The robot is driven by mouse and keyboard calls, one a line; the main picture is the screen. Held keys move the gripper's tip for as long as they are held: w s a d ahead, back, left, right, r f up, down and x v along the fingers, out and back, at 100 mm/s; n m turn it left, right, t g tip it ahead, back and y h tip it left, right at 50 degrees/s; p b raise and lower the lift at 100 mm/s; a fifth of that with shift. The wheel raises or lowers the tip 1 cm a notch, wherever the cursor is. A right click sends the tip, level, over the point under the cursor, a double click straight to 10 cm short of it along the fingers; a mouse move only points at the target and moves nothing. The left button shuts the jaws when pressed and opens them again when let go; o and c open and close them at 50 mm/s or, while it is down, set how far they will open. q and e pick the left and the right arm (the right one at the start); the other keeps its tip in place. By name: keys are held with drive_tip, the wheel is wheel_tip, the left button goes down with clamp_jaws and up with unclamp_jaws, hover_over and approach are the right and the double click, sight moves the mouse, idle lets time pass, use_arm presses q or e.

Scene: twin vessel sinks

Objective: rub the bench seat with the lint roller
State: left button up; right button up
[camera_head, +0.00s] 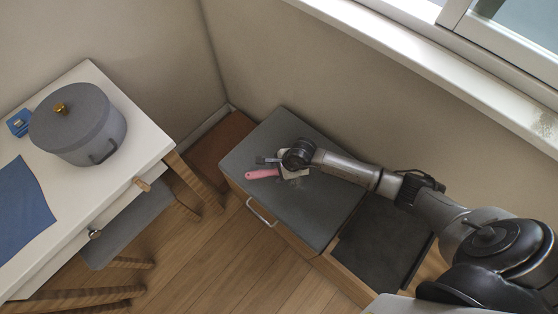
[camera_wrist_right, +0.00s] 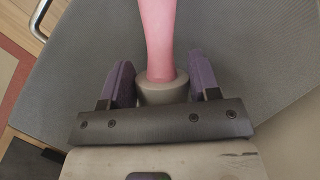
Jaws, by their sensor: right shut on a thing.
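The bench seat (camera_head: 310,215) is a dark grey pad on a low wooden bench against the wall; its grey surface also fills much of the right wrist view (camera_wrist_right: 255,60). The lint roller (camera_head: 262,173) shows as a pink handle over the seat's left part. My right gripper (camera_head: 277,161) is over the seat, shut on the lint roller. In the right wrist view the pink handle (camera_wrist_right: 158,35) and its pale collar are between my purple fingers (camera_wrist_right: 161,85). The roller's head is not clearly visible, and I cannot tell whether it touches the seat. My left gripper is out of view.
A white table (camera_head: 125,150) at left holds a grey lidded pot (camera_head: 85,135), a blue cloth (camera_head: 20,205) and a small blue object (camera_head: 18,122). A grey stool (camera_head: 125,230) stands under it. A window sill (camera_head: 440,75) runs above the bench. Wooden floor is clear between.

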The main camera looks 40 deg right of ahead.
wheel_tip(320, 180, up, 2)
drive_tip(key=shift+w+d+r+p, duration=0.1)
drive_tip(key=shift+p, duration=0.55)
wheel_tip(320, 180, up, 3)
drive_tip(key=p, duration=0.2)
drive_tip(key=shift+p, duration=0.3)
drive_tip(key=shift+r, duration=0.1)
